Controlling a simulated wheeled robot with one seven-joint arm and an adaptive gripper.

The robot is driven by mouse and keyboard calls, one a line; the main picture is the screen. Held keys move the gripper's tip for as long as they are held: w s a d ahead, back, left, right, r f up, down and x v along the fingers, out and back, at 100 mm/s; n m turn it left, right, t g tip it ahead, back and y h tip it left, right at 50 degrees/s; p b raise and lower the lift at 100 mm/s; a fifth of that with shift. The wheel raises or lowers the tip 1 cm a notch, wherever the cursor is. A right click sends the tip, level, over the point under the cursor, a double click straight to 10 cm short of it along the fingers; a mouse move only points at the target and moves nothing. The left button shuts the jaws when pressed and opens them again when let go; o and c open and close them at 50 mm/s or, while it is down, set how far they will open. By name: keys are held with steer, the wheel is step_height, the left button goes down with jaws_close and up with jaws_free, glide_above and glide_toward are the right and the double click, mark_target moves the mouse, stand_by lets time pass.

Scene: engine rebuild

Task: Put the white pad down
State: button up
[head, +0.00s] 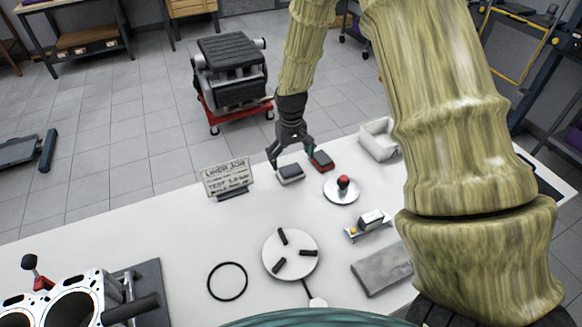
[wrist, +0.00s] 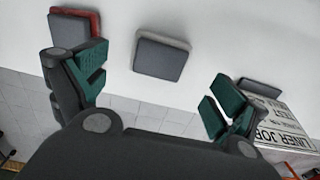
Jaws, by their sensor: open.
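The white pad (head: 290,174), a small block with a dark grey top and pale sides, lies flat on the white table near its far edge. My gripper (head: 291,158) is open just above and behind it, with its fingers spread. In the wrist view the pad (wrist: 161,56) shows whole between the two green-tipped fingers (wrist: 157,80), with gaps on both sides. It does not look held.
A red pad (head: 322,161) lies close to the right, near one finger in the wrist view (wrist: 72,27). A lettered sign (head: 228,178) stands to the left. A red-knobbed disc (head: 342,188) and a white tray (head: 378,139) are at right. Table front-left of the pad is clear.

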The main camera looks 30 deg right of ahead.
mark_target(291, 170)
steer(key=shift+r+b, duration=0.6)
steer(key=shift+r, duration=2.25)
